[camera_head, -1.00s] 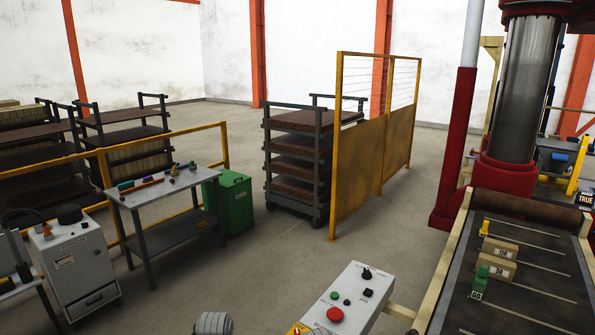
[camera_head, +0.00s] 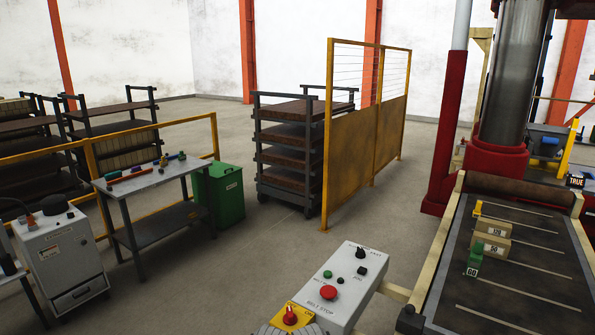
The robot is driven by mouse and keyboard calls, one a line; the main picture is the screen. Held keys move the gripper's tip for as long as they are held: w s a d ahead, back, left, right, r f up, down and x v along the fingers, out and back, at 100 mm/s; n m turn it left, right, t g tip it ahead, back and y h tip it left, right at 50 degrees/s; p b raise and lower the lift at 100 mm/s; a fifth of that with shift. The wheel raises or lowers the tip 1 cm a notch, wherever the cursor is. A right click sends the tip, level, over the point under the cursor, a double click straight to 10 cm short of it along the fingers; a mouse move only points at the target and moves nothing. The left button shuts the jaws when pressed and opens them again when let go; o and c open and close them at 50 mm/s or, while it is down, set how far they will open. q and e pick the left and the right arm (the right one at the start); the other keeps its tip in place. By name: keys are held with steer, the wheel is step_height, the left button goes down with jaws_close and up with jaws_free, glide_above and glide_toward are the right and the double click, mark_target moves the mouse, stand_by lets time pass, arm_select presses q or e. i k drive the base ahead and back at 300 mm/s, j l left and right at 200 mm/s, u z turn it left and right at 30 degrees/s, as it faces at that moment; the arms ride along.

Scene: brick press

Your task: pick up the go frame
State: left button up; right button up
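A small green upright piece (camera_head: 474,258) stands on the dark belt at the right, with a small tag at its foot that reads GO or 60; it appears to be the go frame. Directly behind it are two tan blocks marked 50 (camera_head: 494,249) and 120 (camera_head: 493,229). A small yellow piece (camera_head: 477,208) stands farther back on the belt. Neither of my grippers can be made out in the view.
A control box (camera_head: 345,283) with a red stop button is at the bottom centre, left of the belt (camera_head: 513,292). The press column (camera_head: 513,85) rises behind the belt. A tool bench (camera_head: 150,180), green bin (camera_head: 219,193) and yellow fence (camera_head: 350,150) stand left. Open floor lies between.

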mark_target(474, 262)
steer(key=z, duration=1.3)
